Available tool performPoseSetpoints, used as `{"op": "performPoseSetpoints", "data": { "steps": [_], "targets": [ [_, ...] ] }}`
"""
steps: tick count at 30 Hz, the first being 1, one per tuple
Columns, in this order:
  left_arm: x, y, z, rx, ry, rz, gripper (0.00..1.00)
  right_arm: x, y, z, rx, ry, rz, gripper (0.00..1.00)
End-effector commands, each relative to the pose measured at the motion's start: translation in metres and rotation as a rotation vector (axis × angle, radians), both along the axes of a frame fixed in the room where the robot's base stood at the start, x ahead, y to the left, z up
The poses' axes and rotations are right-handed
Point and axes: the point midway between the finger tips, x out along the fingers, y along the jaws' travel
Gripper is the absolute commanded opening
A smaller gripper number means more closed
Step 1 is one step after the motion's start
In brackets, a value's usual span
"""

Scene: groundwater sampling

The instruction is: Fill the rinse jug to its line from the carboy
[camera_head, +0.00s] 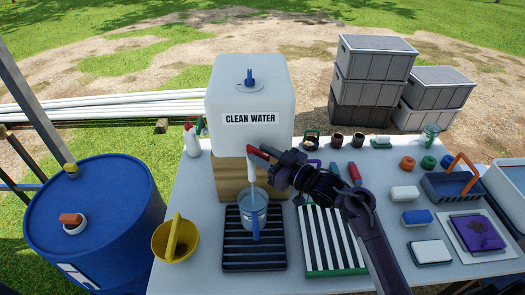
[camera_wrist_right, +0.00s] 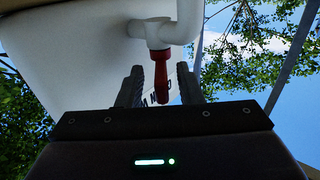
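The white carboy (camera_head: 250,90), labelled CLEAN WATER, stands on a wooden block (camera_head: 232,180). Its tap has a white spout (camera_head: 251,168) and a red lever (camera_head: 259,152), which also shows in the wrist view (camera_wrist_right: 160,75). The rinse jug (camera_head: 254,214), pale with a blue handle facing me, stands upright under the spout on a black slatted tray (camera_head: 240,258). A thin pale stream seems to run from spout into jug. The water level and fill line are too small to tell. My right gripper (camera_wrist_right: 160,90) is open around the lever, with gaps beside it. My left gripper is out of view.
A yellow scoop-like bucket (camera_head: 185,240) stands left of the tray, a spray bottle (camera_head: 192,142) behind it. A striped rack (camera_head: 325,240) lies to the right. Bottles, blocks and a grey basket (camera_head: 440,188) crowd the right side. A blue drum (camera_head: 95,215) stands beside the table.

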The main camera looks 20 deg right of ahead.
Motion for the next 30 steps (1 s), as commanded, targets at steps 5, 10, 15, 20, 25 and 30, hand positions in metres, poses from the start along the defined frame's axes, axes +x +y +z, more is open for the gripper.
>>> {"op": "performPoseSetpoints", "data": {
  "steps": [5,10,15,20,25,30],
  "targets": [
    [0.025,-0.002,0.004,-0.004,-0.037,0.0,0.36,0.003,0.002,0.0,-0.001,-0.001,0.0,0.33],
    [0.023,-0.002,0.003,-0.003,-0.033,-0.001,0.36,0.003,0.002,-0.001,-0.001,-0.001,0.0,0.28],
    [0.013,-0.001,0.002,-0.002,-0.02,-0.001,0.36,0.003,0.002,0.0,-0.001,-0.001,0.0,0.05],
    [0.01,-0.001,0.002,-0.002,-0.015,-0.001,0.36,0.002,0.002,0.0,-0.001,-0.001,0.0,0.0],
    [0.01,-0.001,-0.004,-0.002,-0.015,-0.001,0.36,0.005,0.0,-0.002,-0.006,-0.005,0.044,0.0],
    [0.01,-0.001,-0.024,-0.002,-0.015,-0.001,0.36,0.01,-0.005,-0.006,-0.011,-0.007,0.191,0.0]
  ]
}}
